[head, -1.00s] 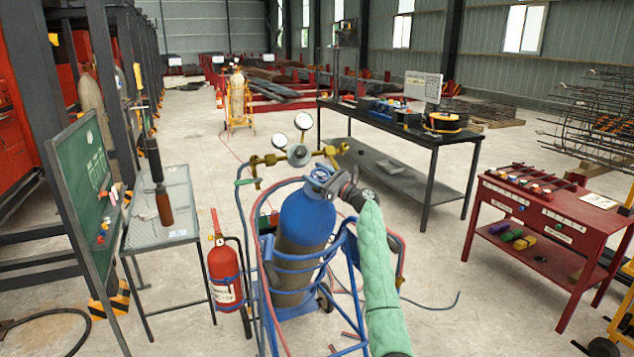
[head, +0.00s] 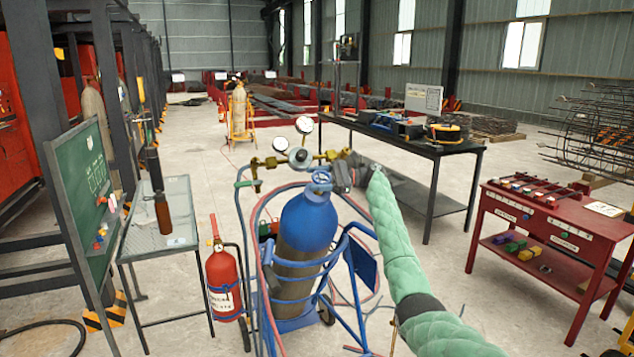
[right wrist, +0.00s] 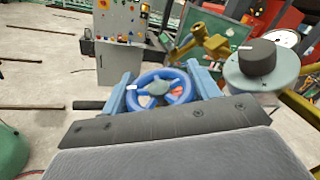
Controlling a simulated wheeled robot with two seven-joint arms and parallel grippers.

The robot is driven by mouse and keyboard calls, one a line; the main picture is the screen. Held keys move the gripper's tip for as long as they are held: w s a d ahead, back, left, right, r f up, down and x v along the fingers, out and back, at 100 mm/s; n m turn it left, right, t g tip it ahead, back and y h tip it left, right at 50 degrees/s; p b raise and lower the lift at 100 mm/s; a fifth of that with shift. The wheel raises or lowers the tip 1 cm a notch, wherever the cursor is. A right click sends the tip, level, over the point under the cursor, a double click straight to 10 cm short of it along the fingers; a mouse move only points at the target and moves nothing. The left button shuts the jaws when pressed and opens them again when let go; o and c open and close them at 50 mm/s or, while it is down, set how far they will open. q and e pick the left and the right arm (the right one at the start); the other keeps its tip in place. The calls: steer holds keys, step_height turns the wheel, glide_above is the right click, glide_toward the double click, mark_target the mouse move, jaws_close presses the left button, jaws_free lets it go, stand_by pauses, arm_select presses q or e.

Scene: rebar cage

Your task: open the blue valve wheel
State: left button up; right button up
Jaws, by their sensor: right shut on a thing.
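The blue valve wheel (head: 321,178) sits on top of the blue gas cylinder (head: 307,218), which stands upright in a blue cart. In the right wrist view the spoked wheel (right wrist: 162,89) lies between two blue-grey fingers, one on each side of its rim. My right gripper (head: 333,180) comes to the wheel from the right, at the end of a green-sleeved arm, and is shut on it. The fingertips are small and partly hidden in the head view. My left gripper is not in view.
A brass regulator with gauges (head: 299,157) stands close beside the wheel. Red hoses run down the cart (head: 349,257). A fire extinguisher (head: 223,278) and a mesh table (head: 160,240) stand to the left. A red table (head: 540,225) is on the right, with open floor between.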

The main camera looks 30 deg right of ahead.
steer(key=n+g, duration=0.1)
steer(key=g, duration=0.1)
steer(key=shift+n+g, duration=0.3)
steer(key=shift+s+n+g, duration=0.1)
steer(key=shift+n+g, duration=0.3)
steer(key=shift+g, duration=0.1)
steer(key=shift+s+f+n+g+h+p, duration=0.1)
steer(key=shift+n+g+h+p, duration=0.6)
steer(key=shift+g, duration=0.5)
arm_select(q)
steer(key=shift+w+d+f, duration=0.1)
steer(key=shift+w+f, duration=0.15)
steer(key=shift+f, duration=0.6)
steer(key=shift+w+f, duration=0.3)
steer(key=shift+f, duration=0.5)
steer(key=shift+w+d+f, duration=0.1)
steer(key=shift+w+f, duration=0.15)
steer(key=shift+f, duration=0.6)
arm_select(e)
steer(key=shift+f+n+g, duration=0.1)
steer(key=shift+n+g, duration=0.3)
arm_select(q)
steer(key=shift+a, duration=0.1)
arm_select(e)
steer(key=o, duration=1)
steer(key=shift+c, duration=0.2)
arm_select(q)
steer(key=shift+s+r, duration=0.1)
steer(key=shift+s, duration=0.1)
